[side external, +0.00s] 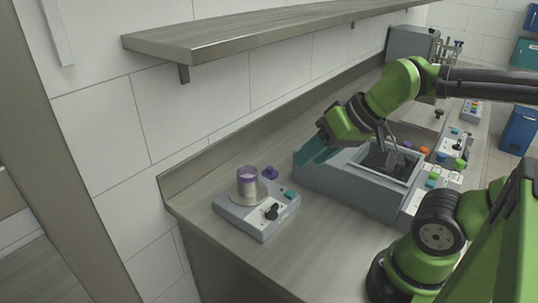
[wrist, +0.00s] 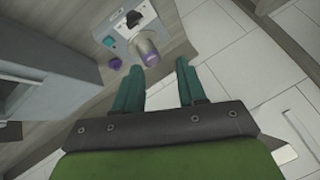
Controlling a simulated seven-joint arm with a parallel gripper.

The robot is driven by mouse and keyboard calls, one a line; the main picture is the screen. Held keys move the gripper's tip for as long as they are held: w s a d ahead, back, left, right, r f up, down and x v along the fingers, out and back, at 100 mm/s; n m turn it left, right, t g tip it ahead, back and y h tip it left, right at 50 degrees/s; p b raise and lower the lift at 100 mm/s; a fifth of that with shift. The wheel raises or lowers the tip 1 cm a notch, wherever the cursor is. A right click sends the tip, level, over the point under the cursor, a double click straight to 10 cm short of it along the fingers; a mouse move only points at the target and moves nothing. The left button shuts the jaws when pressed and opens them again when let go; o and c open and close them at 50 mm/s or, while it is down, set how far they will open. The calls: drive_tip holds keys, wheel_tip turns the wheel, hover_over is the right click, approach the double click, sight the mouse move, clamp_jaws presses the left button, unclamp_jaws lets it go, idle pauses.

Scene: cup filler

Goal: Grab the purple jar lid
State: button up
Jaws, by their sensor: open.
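The purple jar lid (side external: 269,172) lies on the counter beside the small grey machine, behind a glass jar with purple contents (side external: 247,182) that stands on that machine. In the wrist view the lid (wrist: 115,63) is a small purple disc to the left of the jar (wrist: 145,50). My gripper (side external: 312,151) has teal fingers and is above the counter, to the right of the lid and higher than it. In the wrist view my gripper (wrist: 159,65) has its fingers spread with nothing between them, and the lid is beyond and left of the fingertips.
The small grey machine (side external: 258,221) has a black knob and a teal button. A larger grey station with a dark basin (side external: 388,163) stands right of the lid, below my arm. A shelf (side external: 230,35) runs along the wall above. Bare counter (side external: 305,225) lies between the two machines.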

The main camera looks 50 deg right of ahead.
drive_tip(key=shift+o, duration=1)
